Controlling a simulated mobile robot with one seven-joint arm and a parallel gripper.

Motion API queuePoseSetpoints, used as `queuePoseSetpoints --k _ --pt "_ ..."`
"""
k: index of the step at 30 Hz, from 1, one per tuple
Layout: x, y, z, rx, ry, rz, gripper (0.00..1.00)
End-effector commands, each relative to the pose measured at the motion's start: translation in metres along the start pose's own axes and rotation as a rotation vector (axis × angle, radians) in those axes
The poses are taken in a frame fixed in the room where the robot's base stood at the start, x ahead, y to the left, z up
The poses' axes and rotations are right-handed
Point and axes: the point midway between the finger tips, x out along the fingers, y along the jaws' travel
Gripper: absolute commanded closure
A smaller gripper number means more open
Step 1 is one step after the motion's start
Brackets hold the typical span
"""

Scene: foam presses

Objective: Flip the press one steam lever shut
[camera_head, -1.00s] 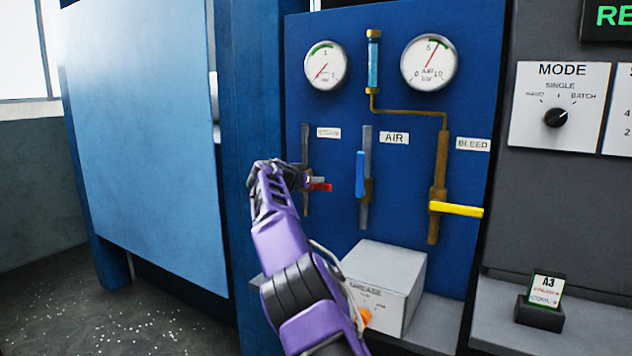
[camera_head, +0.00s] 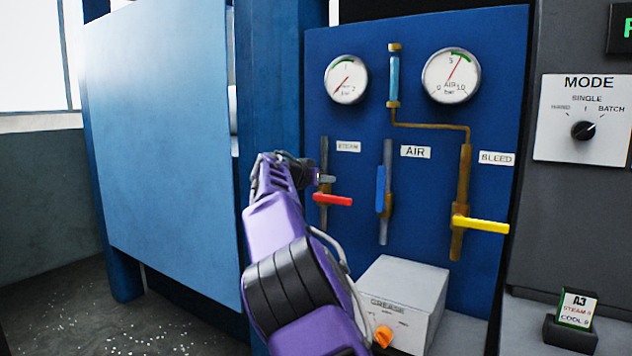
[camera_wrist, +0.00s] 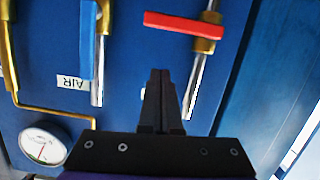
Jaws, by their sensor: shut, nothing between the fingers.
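The red steam lever (camera_head: 333,200) lies crosswise to its vertical pipe, under the STEAM label (camera_head: 348,147) on the blue panel. In the wrist view the red lever (camera_wrist: 183,25) also crosses its pipe and brass valve body. My gripper (camera_head: 325,179) is shut and empty, just above the lever and in front of the steam pipe in the head view. In the wrist view my fingertips (camera_wrist: 160,75) are together and apart from the lever, with blue panel showing between. Part of the steam valve is hidden behind my gripper in the head view.
The blue air lever (camera_head: 381,188) stands in line with its pipe, close to the right. The yellow bleed lever (camera_head: 481,225) lies crosswise farther right. A grey GREASE box (camera_head: 413,285) with an orange knob sits below. Two gauges (camera_head: 346,80) are above. A blue post (camera_head: 275,80) stands left.

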Motion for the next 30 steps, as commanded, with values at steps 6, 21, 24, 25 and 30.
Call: queuePoseSetpoints --k 6,21,24,25,30 --pt "-0.035 -0.001 0.000 0.000 0.000 -0.002 1.00" --pt "-0.048 0.001 0.000 0.000 0.001 0.000 1.00" --pt "-0.051 0.000 -0.004 0.003 0.004 -0.005 1.00" --pt "-0.054 0.000 -0.008 0.006 0.006 -0.011 1.00" --pt "-0.101 0.002 -0.062 0.053 0.040 -0.089 1.00"
